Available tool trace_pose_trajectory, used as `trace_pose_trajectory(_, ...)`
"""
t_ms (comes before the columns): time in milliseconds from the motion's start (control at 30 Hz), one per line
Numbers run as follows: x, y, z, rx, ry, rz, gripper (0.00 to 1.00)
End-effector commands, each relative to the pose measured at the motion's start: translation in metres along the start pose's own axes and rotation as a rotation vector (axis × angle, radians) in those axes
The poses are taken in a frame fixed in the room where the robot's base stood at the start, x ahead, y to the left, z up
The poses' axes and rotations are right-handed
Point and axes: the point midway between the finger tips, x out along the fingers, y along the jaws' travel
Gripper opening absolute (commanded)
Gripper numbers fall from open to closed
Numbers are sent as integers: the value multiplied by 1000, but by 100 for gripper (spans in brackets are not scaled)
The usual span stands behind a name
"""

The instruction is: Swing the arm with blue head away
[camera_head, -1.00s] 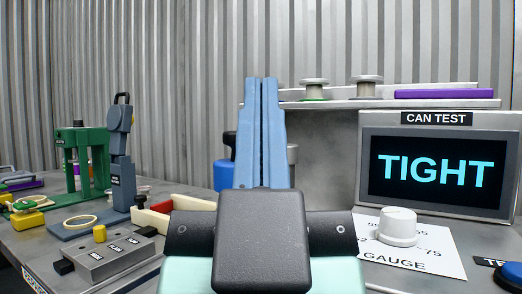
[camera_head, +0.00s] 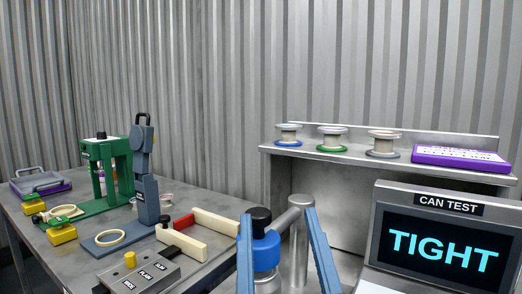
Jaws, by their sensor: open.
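The arm with the blue head (camera_head: 266,252) stands at the lower middle, in front of the shelf. Its blue head has a black cap on top, and a grey horizontal arm (camera_head: 293,211) joins it to an upright grey post (camera_head: 299,245). My gripper (camera_head: 279,213) shows at the bottom as two blue fingers spread wide apart, with nothing held. In the picture one finger is left of the blue head and the other is right of the post. I cannot tell whether either finger touches them. The lower parts of the head and my gripper are cut off by the frame.
A metal shelf (camera_head: 330,155) with several spools and a purple box (camera_head: 460,157) is behind. The CAN TEST screen (camera_head: 443,245) reading TIGHT is at right. A green press (camera_head: 108,170), a blue-grey stand (camera_head: 146,180) and a grey button box (camera_head: 140,272) are on the left table.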

Motion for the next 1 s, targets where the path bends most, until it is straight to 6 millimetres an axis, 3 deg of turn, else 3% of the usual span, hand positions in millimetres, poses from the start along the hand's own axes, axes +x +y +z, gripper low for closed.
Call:
trace_pose_trajectory(33, 8, 3, -10, 5, -47, -11, 73)
trace_pose_trajectory(233, 5, 2, -2, 31, -196, -65, 73)
trace_pose_trajectory(767, -26, -6, 2, 122, -414, -152, 73)
trace_pose_trajectory(1000, -6, -10, 11, 124, -414, -156, 73)
